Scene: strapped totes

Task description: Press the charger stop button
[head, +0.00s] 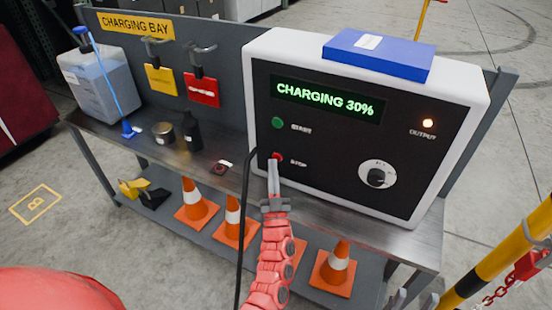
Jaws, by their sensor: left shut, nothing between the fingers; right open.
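The charger (330,135) is a white box with a black front panel on the bench. Its green display (325,98) reads CHARGING 30%. The red stop button (277,155) is low on the panel's left, below the green start button (278,122). My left gripper (273,170) is shut and empty, its fingertips at the lower edge of the stop button. I cannot tell whether they touch it. My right gripper (413,300) is open at the bottom right, only its finger ends showing, well away from the panel.
A blue box (378,54) lies on the charger. A black cable (244,215) hangs beside my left gripper. Orange cones (335,268) stand on the lower shelf. A yellow-black post (500,255) is at right.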

